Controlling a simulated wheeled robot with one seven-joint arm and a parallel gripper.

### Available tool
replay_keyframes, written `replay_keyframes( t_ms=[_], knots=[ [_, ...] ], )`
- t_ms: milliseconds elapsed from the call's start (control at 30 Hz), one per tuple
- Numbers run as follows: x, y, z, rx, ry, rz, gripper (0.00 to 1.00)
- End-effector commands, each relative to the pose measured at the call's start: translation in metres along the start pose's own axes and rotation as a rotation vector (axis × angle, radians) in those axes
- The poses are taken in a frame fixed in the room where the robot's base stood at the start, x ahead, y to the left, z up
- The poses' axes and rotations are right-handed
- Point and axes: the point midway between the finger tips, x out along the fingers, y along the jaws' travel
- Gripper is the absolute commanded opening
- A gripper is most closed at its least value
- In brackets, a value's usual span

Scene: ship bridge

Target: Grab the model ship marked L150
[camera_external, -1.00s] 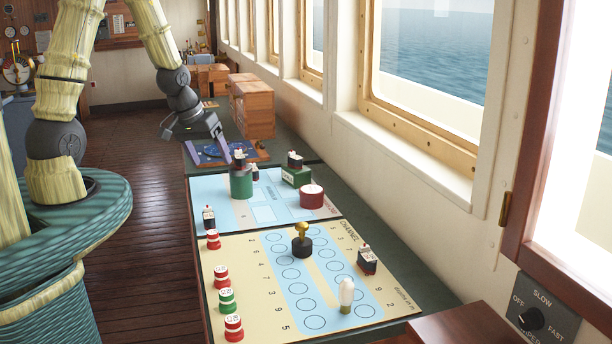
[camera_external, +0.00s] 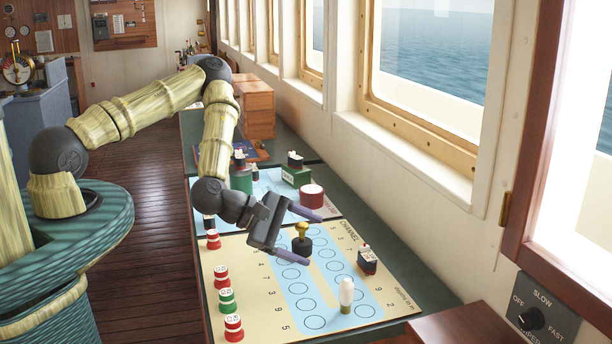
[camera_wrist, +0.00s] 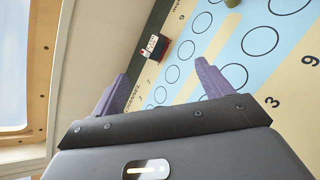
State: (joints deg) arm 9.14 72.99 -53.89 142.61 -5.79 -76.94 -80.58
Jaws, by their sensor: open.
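A small dark model ship with a red bottom and white top (camera_external: 367,260) stands on the right edge of the cream channel board (camera_external: 236,262). In the wrist view this ship (camera_wrist: 154,46) shows a white label, too small to read. My gripper (camera_external: 310,238) is open and empty above the board, left of that ship, its purple fingers pointing toward it. In the wrist view the ship lies beyond the fingertips (camera_wrist: 161,68), between their lines. Other model ships stand on a green cylinder (camera_external: 241,181), on a green block (camera_external: 295,175) and behind my wrist. I cannot read L150 on any.
A gold-topped black piece (camera_external: 302,241) stands close beside my fingers. A white-topped peg (camera_external: 346,296) stands nearer the front. Red and green round pieces (camera_external: 227,300) line the left edge. The window wall bounds the right.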

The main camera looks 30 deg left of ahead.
Motion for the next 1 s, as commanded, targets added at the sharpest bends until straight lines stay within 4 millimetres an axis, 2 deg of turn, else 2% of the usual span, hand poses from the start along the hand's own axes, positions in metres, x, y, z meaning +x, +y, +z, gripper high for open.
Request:
replay_keyframes(
  t_ms=[33, 200, 400, 533, 833, 1000],
  knots=[
    [0.003, -0.008, 0.005, -0.099, -0.01, 0.021, 0.78],
    [0.006, -0.015, 0.017, -0.454, -0.019, 0.129, 0.78],
    [0.004, -0.017, 0.015, -0.786, -0.002, 0.243, 0.78],
    [0.002, -0.015, 0.014, -0.856, 0.004, 0.273, 0.78],
    [0.003, -0.014, 0.014, -0.855, 0.003, 0.275, 0.78],
    [0.017, -0.009, 0.013, -0.855, 0.005, 0.279, 0.78]
  ],
)
